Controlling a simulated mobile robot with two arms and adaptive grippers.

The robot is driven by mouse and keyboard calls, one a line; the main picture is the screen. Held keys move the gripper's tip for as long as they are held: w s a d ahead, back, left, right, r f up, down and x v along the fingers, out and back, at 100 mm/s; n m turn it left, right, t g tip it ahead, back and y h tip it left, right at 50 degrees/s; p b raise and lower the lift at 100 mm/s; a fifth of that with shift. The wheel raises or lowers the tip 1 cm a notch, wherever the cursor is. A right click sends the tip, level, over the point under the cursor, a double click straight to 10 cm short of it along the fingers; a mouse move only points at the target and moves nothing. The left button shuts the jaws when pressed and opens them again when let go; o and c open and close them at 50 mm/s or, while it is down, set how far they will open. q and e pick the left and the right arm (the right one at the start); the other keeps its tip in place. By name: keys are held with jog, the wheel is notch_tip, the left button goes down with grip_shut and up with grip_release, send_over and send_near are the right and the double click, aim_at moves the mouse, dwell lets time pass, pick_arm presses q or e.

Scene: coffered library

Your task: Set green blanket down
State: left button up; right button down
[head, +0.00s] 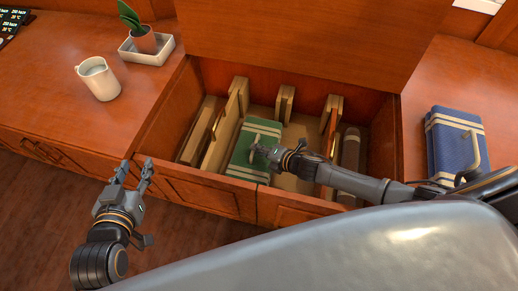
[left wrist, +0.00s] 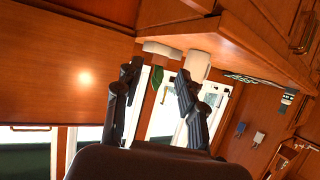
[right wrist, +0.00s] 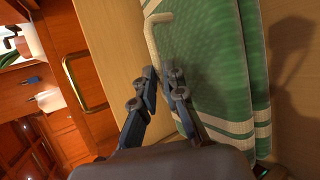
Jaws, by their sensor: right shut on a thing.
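The green blanket (head: 243,153) is folded, with cream stripes and a cream handle, and sits inside the open wooden chest (head: 165,122), left of its middle. My right gripper (head: 262,150) reaches in from the right and is shut on the blanket's handle. The right wrist view shows the green blanket (right wrist: 205,65) close up, with the handle running down between the right fingertips (right wrist: 162,80). Whether the blanket's underside touches the chest floor is hidden. My left gripper (head: 134,170) is open and empty, in front of the chest; its fingers (left wrist: 157,78) are apart in the left wrist view.
Wooden dividers (head: 237,101) stand inside the chest, and a brown folded item (head: 349,152) lies at its right. A blue folded blanket (head: 455,142) rests on the right counter. A white mug (head: 99,79) and a potted plant (head: 143,39) in a tray stand on the left counter.

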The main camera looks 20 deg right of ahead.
jog(key=c, duration=1.4)
grip_release()
